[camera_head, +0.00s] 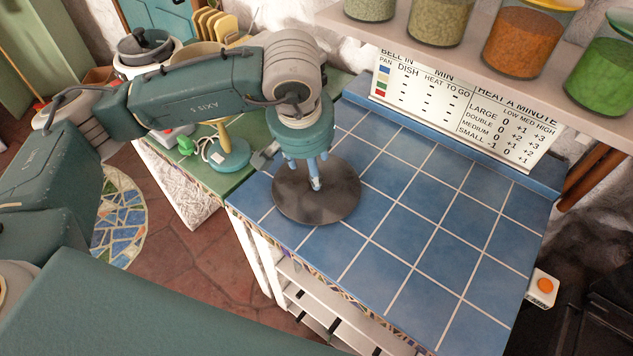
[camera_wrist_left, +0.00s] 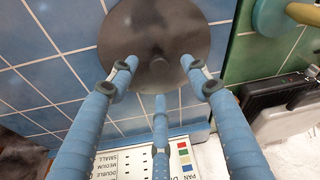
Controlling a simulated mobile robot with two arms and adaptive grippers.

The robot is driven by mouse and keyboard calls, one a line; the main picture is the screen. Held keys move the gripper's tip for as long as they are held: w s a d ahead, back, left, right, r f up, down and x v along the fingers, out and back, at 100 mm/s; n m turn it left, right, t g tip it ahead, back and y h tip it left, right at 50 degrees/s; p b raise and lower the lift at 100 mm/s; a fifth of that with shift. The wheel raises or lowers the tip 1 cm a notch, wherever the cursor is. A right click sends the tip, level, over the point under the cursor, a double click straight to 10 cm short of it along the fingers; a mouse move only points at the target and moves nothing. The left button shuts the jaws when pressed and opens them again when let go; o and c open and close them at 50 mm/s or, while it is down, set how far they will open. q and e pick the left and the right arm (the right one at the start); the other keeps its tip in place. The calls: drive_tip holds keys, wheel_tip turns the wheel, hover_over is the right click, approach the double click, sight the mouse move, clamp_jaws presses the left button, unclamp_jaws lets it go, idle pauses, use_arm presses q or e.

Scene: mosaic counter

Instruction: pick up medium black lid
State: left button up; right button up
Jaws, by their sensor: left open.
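The black lid (camera_head: 338,200) is a dark round disc lying flat on the blue tiled counter, near its left edge. My left gripper (camera_head: 316,184) points down right over the lid, its blue fingers near the lid's middle. I cannot tell how high the fingertips are above the lid. My right gripper is not in view.
The blue tiled counter (camera_head: 445,215) is clear to the right of the lid. A green counter (camera_head: 225,184) with a teal-based stand (camera_head: 229,154) adjoins on the left. A shelf with spice jars (camera_head: 521,45) overhangs the back, above a printed sign (camera_head: 460,108).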

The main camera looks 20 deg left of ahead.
use_arm(q)
drive_tip(key=shift+w+d+f+p, duration=0.1)
drive_tip(key=shift+w+f+p, duration=0.15)
drive_tip(key=shift+f+p, duration=0.3)
drive_tip(key=p+x, duration=0.1)
drive_tip(key=x, duration=0.2)
drive_tip(key=shift+w+d+f, duration=0.2)
drive_tip(key=shift+w+f, duration=0.05)
drive_tip(key=shift+w, duration=0.05)
drive_tip(key=shift+w+f, duration=0.1)
drive_tip(key=shift+f, duration=0.25)
drive_tip(key=shift+r, duration=0.1)
clamp_jaws()
